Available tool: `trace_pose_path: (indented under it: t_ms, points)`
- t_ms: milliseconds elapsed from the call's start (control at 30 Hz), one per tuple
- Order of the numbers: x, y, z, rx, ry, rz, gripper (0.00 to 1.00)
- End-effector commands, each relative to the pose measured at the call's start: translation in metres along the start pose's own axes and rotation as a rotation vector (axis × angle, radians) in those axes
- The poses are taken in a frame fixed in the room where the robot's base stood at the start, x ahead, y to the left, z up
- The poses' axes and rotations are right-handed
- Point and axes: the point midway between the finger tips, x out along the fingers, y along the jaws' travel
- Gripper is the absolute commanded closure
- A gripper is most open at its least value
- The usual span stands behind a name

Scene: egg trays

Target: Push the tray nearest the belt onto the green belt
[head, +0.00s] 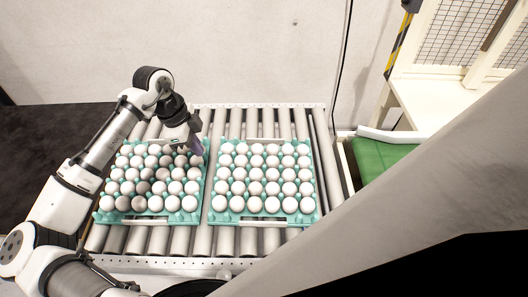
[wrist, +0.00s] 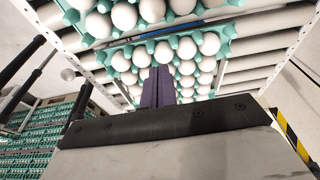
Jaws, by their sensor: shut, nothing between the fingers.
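Two teal trays of white eggs lie side by side on the rollers. The right tray (head: 233,217) is the one nearest the green belt (head: 375,158), with bare rollers between them. The left tray (head: 104,216) is beside it, across a narrow gap. My gripper (head: 197,149) is at the left tray's far right corner, close to the gap and left of the right tray. In the wrist view its purple fingers (wrist: 158,86) are together and empty, with eggs beyond them. I cannot tell whether the fingers touch a tray.
The roller conveyor (head: 206,240) has metal side rails. A wall stands behind it. A pale fenced frame (head: 425,100) and a striped post (head: 398,45) are at the back right. A large grey shape blocks the lower right. Teal stacks (wrist: 35,135) show in the wrist view.

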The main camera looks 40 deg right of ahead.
Motion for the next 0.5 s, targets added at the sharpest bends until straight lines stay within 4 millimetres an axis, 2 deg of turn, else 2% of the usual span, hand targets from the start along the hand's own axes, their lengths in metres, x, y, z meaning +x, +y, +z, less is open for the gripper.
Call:
trace_pose_path:
  t_ms: [233,300,500]
  points:
    - [0.024,0.002,0.007,-0.002,-0.002,0.010,1.00]
    - [0.040,0.002,0.011,-0.002,-0.003,0.007,1.00]
    - [0.069,0.002,0.018,-0.003,-0.004,0.006,1.00]
